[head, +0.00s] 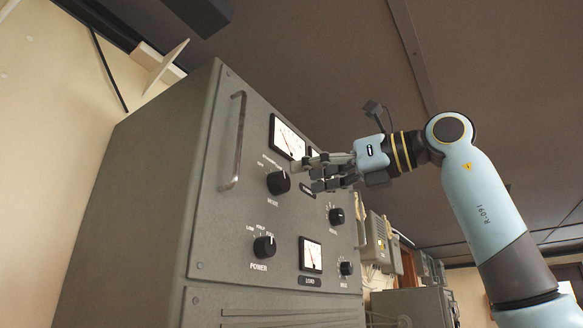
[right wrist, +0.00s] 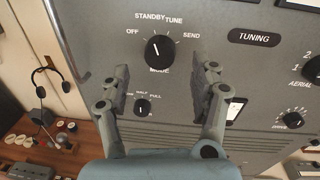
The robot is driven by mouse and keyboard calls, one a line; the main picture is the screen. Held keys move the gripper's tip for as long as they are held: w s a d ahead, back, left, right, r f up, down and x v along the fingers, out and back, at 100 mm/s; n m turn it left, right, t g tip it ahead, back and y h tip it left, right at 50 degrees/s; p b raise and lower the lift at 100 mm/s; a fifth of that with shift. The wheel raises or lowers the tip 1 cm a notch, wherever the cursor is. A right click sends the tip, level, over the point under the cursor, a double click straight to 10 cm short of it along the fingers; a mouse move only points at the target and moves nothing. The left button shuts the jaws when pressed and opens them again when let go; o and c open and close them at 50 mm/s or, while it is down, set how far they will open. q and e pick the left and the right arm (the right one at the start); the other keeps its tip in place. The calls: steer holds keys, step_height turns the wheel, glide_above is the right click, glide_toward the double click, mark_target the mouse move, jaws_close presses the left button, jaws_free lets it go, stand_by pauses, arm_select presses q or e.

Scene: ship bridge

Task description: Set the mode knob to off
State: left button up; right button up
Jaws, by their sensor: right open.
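The black mode knob (head: 278,183) is on the front of the grey cabinet (head: 150,180), left of the gripper in the head view. In the right wrist view the mode knob (right wrist: 160,49) is ringed by the labels OFF, STANDBY, TUNE and SEND. Its white line tilts up and left, roughly toward STANDBY; the exact setting is hard to tell. My right gripper (head: 308,174) is open and empty in front of the panel. In the right wrist view its fingers (right wrist: 165,78) are spread wide, below the knob in the picture and apart from it. My left gripper is not in view.
A power knob (head: 264,247) sits below the mode knob. A metal handle (head: 238,140) stands out at the panel's left. Meters (head: 288,138) and smaller knobs (head: 336,215) are close by. A headset (right wrist: 42,95) hangs beside the cabinet in the right wrist view.

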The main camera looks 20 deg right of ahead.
mark_target(285, 180)
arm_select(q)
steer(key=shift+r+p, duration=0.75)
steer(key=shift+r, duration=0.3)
arm_select(e)
steer(key=shift+x, duration=2.25)
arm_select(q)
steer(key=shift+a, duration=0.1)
arm_select(e)
steer(key=c, duration=1.2)
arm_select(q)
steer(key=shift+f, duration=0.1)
arm_select(e)
steer(key=shift+n, duration=0.4)
steer(key=n+b, duration=0.1)
steer(key=n, duration=0.2)
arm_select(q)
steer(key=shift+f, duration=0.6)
arm_select(e)
steer(key=shift+s+n+h, duration=0.1)
steer(key=shift+n+h, duration=0.2)
steer(key=shift+n, duration=1.6)
